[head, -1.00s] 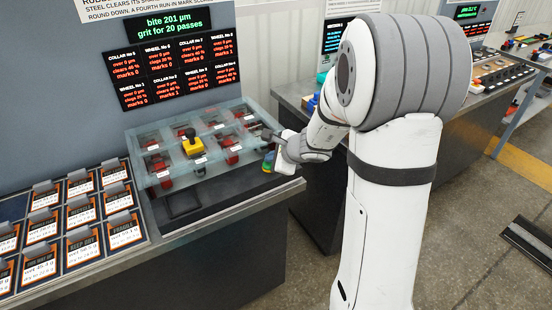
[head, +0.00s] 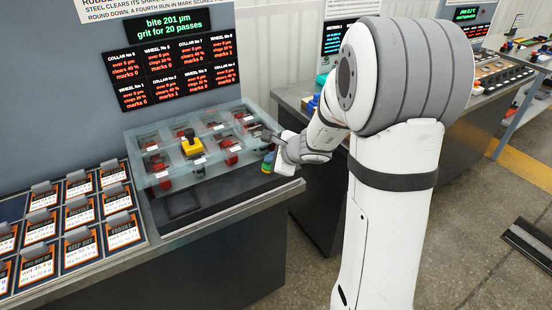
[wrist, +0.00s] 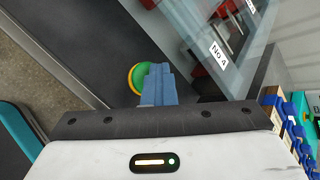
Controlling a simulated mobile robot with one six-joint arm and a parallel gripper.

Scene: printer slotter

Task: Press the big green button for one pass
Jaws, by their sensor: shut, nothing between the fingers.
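The big green button (wrist: 139,74) with a yellow ring shows in the wrist view, partly hidden behind my shut gripper (wrist: 152,80). The blue-grey fingertips overlap its right side; whether they touch it I cannot tell. In the head view the button (head: 266,167) is a small green and yellow patch at the right end of the bench's dark front ledge, just left of my gripper (head: 271,160). The screen (head: 169,24) above the bench reads "bite 201 µm grit for 20 passes".
A clear-covered case (head: 150,182) with red parts and a yellow block (head: 192,146) stands left of my gripper. Label cards (head: 75,215) lie at the left. A second bench (head: 310,110) stands behind my arm. The ledge's front strip is mostly clear.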

